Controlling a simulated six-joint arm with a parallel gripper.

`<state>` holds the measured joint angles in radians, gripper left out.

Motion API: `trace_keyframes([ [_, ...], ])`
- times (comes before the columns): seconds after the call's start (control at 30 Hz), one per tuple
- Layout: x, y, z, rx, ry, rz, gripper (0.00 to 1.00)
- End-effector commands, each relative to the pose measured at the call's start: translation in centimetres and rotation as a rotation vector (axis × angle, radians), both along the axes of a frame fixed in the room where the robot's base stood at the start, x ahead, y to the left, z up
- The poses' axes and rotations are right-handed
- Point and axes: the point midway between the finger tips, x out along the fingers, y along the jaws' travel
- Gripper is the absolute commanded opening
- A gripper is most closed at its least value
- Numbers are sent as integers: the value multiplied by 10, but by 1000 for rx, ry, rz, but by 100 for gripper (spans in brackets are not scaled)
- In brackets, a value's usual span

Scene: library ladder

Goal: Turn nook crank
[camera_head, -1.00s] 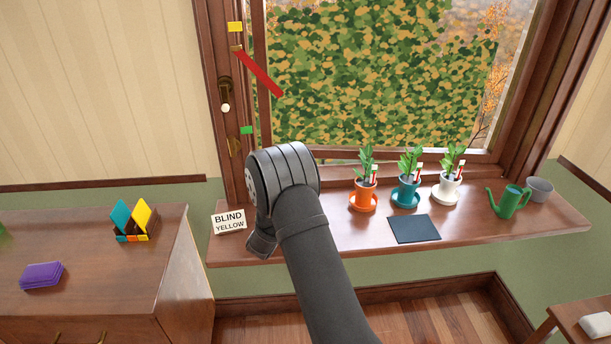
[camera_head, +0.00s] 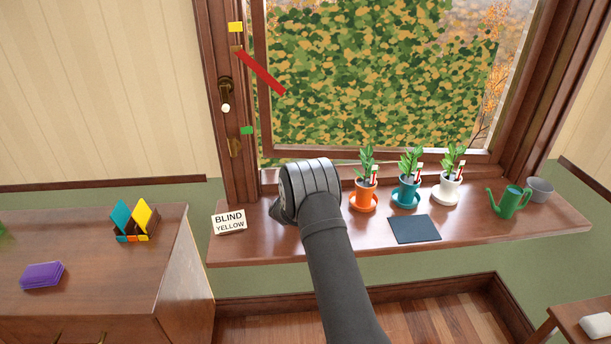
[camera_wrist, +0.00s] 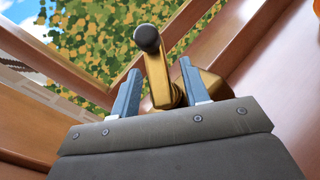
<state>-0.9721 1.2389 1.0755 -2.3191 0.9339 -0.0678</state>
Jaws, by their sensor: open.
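In the wrist view a brass crank (camera_wrist: 160,82) with a round dark knob (camera_wrist: 148,38) stands up between my fingers, near the wooden window frame. My gripper (camera_wrist: 158,72) is open, with one blue-grey finger on each side of the crank's arm. The knob sits beyond the fingertips, and I cannot tell whether either finger touches the brass. In the head view my wrist hides the crank and my fingers. A red bar (camera_head: 262,73) slants down to the right on the window frame, between a yellow tag (camera_head: 235,27) and a green tag (camera_head: 247,130).
A sign reading BLIND YELLOW (camera_head: 229,222) stands left of my wrist on the sill (camera_head: 470,223). An orange pot (camera_head: 365,193), a teal pot (camera_head: 405,191) and a white pot (camera_head: 446,188) stand to the right, near a dark mat (camera_head: 414,229) and green watering can (camera_head: 511,202).

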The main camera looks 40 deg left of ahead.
Motion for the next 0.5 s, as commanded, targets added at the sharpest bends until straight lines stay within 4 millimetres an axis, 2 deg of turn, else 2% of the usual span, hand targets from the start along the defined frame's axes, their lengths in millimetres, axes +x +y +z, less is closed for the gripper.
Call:
trace_keyframes([
  [0.13, 0, 0, 0, 0, 0, 0, 40],
  [0.3, 0, 0, 0, 0, 0, 0, 6],
  [0.33, 0, 0, 0, 0, 0, 0, 3],
  [0.5, -1, 0, 0, 4, 4, -4, 3],
])
